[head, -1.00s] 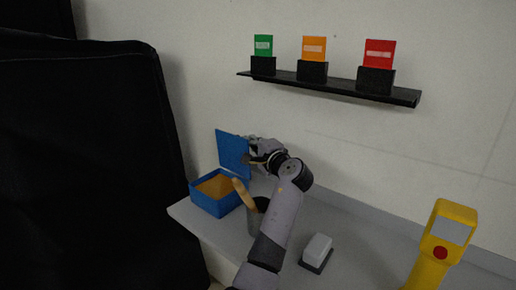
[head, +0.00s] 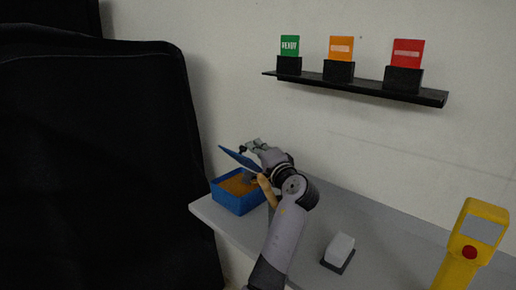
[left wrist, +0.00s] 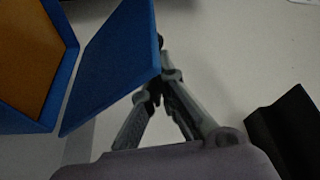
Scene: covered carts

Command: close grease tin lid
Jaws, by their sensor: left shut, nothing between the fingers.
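The grease tin (head: 238,206) is an open blue box with orange-brown grease inside, at the left end of the grey worktop. Its blue lid (head: 238,157) is tilted over the tin, partway between upright and flat. In the left wrist view, the lid (left wrist: 112,65) stands between the tin (left wrist: 62,60) and my fingers. My left gripper (head: 250,147) is shut and empty, at the far, upper side of the lid. In the left wrist view, the fingertips (left wrist: 157,82) meet close to the lid's edge; I cannot tell whether they touch it. My right gripper is not in view.
A wooden handle (head: 267,190) rises beside the tin, partly behind my arm. A white block on a dark base (head: 340,248) and a yellow device with a red button (head: 472,245) stand to the right. A wall shelf (head: 360,87) holds three coloured cards. A black cover (head: 95,160) fills the left.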

